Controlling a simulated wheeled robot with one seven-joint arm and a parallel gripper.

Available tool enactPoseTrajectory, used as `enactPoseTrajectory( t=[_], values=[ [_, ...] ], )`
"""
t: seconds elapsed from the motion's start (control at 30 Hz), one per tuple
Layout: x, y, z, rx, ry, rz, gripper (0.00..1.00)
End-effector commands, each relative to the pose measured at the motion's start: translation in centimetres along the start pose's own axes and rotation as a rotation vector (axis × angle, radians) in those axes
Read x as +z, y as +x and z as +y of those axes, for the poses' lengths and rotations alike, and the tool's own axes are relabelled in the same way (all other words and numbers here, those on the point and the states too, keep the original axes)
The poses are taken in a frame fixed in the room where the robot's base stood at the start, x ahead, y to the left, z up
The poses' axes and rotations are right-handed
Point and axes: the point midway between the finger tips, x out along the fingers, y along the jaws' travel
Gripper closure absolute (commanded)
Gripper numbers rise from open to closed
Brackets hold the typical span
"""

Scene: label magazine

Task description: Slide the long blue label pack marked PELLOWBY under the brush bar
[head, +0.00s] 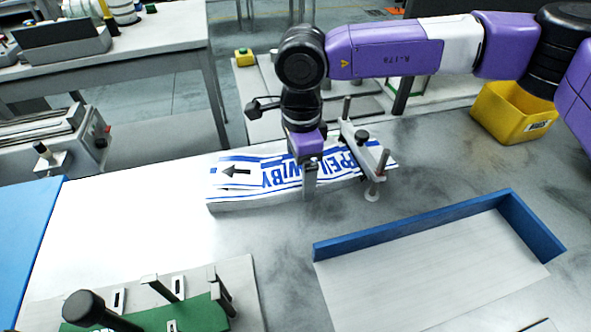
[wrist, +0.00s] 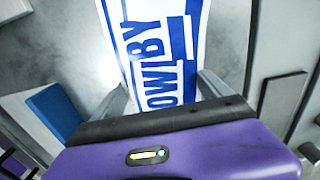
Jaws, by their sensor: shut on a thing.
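The long label pack (head: 232,188) is white with blue stripes and blue PELLOWBY lettering. It lies on the bench with its black arrow pointing left. My gripper (head: 309,180) is shut across the pack's middle, one finger on each side, as the wrist view shows around the pack (wrist: 150,35). A grey bar (head: 365,150) with two upright posts and a black knob crosses the pack's right part, apparently the brush bar. Striped pack surface shows on both sides of it, so the pack appears to run under it. Bristles cannot be made out.
A blue-edged tray area (head: 420,233) lies in front right. A yellow bin (head: 512,112) stands at the back right. A green fixture with a black handle (head: 90,308) is at the front left. The bench left of the pack is clear.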

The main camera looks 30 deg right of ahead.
Motion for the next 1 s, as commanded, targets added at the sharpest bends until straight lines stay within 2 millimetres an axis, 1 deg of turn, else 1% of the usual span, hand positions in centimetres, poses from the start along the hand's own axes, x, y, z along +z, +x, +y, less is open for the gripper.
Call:
enactPoseTrajectory(
  t=[0.27,0.3,0.33,0.57,0.67,0.77,1.0],
  values=[
    [-0.1,-0.1,0.0,-0.001,0.000,-0.001,0.85],
    [-0.1,-0.1,0.0,-0.001,0.000,0.000,0.06],
    [-0.1,-0.1,0.0,-0.001,0.000,0.000,0.01],
    [-0.1,0.0,0.0,0.001,0.000,0.000,0.00],
    [-0.1,-0.5,0.0,-0.001,0.000,0.001,0.00],
    [-0.1,-1.8,-0.1,-0.003,0.000,0.001,0.00],
    [-0.1,-5.7,-0.1,-0.003,0.000,0.001,0.00]
  ],
)
